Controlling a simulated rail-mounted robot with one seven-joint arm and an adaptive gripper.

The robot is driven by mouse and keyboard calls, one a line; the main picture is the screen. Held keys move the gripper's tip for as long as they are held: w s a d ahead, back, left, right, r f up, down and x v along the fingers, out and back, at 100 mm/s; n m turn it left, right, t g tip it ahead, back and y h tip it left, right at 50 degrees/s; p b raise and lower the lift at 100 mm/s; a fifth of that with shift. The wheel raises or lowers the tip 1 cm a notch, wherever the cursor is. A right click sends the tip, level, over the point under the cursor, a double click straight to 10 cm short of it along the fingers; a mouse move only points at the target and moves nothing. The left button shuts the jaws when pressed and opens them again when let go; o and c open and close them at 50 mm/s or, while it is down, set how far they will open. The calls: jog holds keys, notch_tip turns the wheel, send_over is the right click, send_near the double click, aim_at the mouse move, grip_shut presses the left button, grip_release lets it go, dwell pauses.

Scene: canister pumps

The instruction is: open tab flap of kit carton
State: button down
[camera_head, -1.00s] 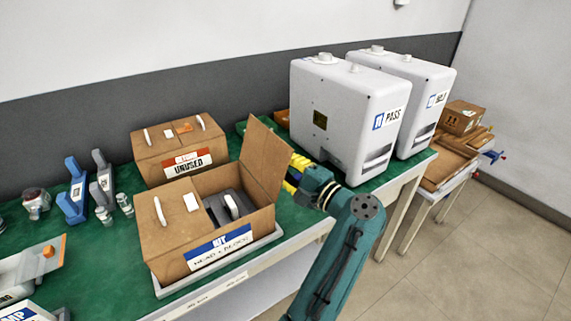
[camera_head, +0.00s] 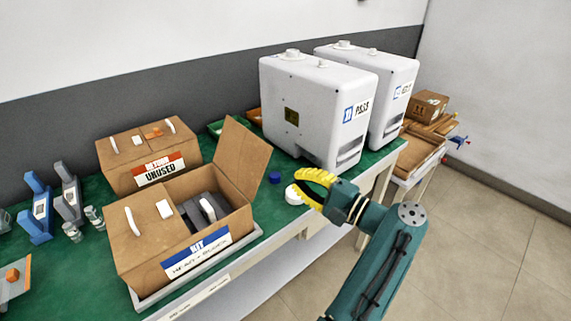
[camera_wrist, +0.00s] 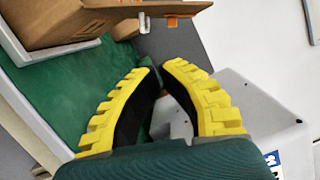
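The kit carton (camera_head: 120,240) is a brown box on a tray on the green bench, with a blue-and-white label. Its right flap (camera_head: 243,160) stands raised and leans outward. Its left top panel with a white handle (camera_head: 132,221) lies flat. A dark grey item with a white handle (camera_head: 203,208) shows in the opening. My gripper (camera_head: 296,181), with yellow ribbed fingers, is right of the carton, apart from the flap. In the wrist view its fingertips (camera_wrist: 162,66) are close together with nothing seen between them; how far they are apart is unclear. A brown carton (camera_wrist: 100,22) shows beyond.
Two white pump housings (camera_head: 310,110) stand behind my gripper. A white round item (camera_head: 293,196) and a blue cap (camera_head: 275,178) are near it. A second carton marked UNUSED (camera_head: 120,178) stands behind the kit carton. Open floor (camera_head: 480,240) lies to the right.

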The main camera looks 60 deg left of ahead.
jog(key=shift+d, duration=0.2)
jog(key=shift+w, duration=0.1)
